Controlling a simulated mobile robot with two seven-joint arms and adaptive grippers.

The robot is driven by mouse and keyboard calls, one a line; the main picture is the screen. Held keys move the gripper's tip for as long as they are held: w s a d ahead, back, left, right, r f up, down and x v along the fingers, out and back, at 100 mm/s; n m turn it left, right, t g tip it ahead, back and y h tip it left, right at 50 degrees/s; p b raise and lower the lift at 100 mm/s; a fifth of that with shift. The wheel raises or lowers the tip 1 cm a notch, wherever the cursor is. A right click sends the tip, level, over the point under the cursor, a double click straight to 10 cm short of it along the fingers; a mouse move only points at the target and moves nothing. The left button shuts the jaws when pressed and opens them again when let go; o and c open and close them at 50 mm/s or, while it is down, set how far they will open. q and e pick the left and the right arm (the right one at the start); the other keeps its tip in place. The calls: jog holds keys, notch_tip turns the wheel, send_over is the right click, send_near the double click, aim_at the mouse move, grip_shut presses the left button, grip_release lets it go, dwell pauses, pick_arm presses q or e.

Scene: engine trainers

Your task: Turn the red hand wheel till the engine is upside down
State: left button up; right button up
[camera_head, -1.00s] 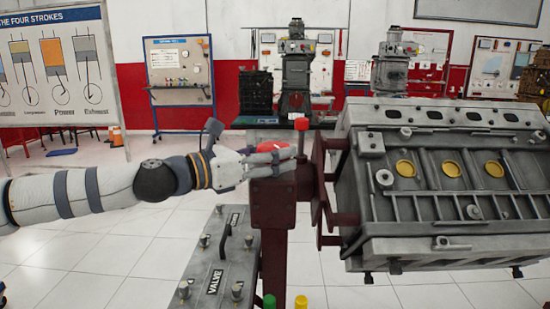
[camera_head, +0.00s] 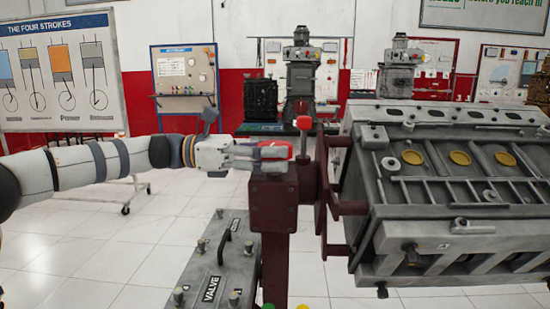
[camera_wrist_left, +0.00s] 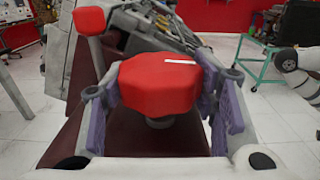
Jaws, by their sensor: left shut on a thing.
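The engine (camera_head: 440,185) is a grey block on the right of the head view, carried by a dark red stand (camera_head: 272,205). Its face with yellow round discs (camera_head: 460,158) is tilted up towards me. The red hand wheel (camera_head: 276,152) sits at the left of the stand's head. My left gripper (camera_head: 262,153) reaches it from the left and is shut on it. In the left wrist view the wheel (camera_wrist_left: 158,84) is a red knob between my two purple-padded fingers. My right gripper is not in view.
A red-topped lever (camera_head: 303,125) stands up close to the right of the wheel. A grey valve cover (camera_head: 222,262) lies below my left arm. Posters, boards and other engines (camera_head: 300,80) stand at the back. White floor is free at left.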

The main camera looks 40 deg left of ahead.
aim_at(275, 143)
pick_arm(q)
jog(key=m+g+h+b, duration=0.1)
jog(key=g, duration=0.1)
jog(key=m+g+h, duration=0.1)
jog(key=g, duration=0.1)
jog(key=shift+w+f+m+b, duration=0.15)
jog(key=shift+f+m+b, duration=0.2)
jog(key=shift+m+b, duration=0.05)
jog(key=shift+d+r+m+g+h+b, duration=0.1)
jog(key=shift+m+g+h+b, duration=0.2)
jog(key=shift+m+g+b, duration=0.65)
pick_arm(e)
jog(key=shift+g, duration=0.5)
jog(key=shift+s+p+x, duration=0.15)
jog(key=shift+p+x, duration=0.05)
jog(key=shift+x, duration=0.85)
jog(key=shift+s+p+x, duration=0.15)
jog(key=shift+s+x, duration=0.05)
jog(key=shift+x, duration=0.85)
pick_arm(q)
jog(key=shift+g, duration=0.45)
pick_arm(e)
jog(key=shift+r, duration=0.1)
pick_arm(q)
jog(key=o, duration=1.2)
jog(key=shift+r, duration=0.1)
notch_tip(275, 143, up, 9)
jog(key=shift+s+r, duration=0.2)
jog(key=shift+r, duration=0.3)
